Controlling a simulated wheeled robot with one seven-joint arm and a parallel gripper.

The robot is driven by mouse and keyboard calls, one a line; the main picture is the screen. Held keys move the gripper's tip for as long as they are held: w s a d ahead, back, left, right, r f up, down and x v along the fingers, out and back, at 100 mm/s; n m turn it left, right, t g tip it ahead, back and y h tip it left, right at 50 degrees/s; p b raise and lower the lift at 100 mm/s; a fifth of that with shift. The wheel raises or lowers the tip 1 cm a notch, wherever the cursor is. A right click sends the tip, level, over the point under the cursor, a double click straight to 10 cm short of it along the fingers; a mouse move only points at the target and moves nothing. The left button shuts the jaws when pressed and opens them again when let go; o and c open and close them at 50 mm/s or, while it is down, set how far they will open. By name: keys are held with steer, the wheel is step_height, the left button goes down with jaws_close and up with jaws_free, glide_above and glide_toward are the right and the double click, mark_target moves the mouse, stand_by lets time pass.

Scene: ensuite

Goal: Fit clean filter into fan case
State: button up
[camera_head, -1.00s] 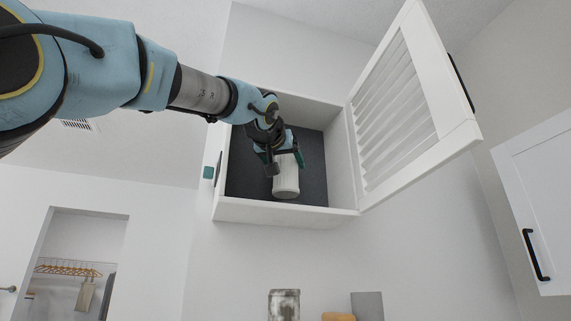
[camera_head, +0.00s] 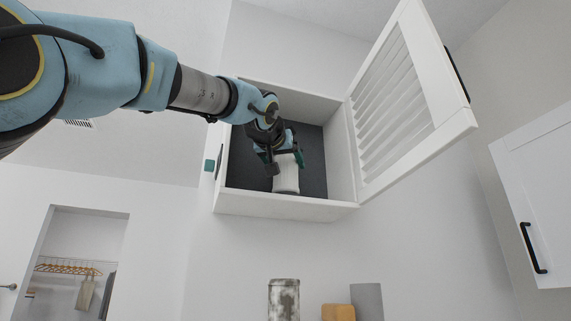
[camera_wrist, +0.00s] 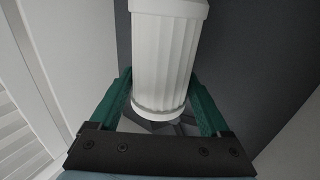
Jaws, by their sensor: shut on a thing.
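The clean filter is a white, ribbed cylinder (camera_head: 286,176). It is inside the open white fan case (camera_head: 285,203) on the wall, in front of its dark grey back. My gripper (camera_head: 284,163) reaches into the case and is shut on the filter. In the wrist view the filter (camera_wrist: 162,60) stands between the green fingers of my gripper (camera_wrist: 160,100). The case's louvred door (camera_head: 400,110) is swung open to the right. The filter's far end and any seat for it are not clearly visible.
A dirty, mottled cylinder (camera_head: 284,299) stands below the case, beside a wooden block (camera_head: 338,312) and a grey panel (camera_head: 367,301). A white cabinet door with a black handle (camera_head: 533,248) is at the right. The case's side walls leave narrow room around my gripper.

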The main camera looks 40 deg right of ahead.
steer(key=shift+f+b, duration=1.2)
steer(key=o, duration=1.2)
steer(key=shift+o, duration=0.2)
steer(key=b+v, duration=0.4)
steer(key=v, duration=0.6)
steer(key=shift+s+a, duration=0.2)
steer(key=shift+a, duration=0.15)
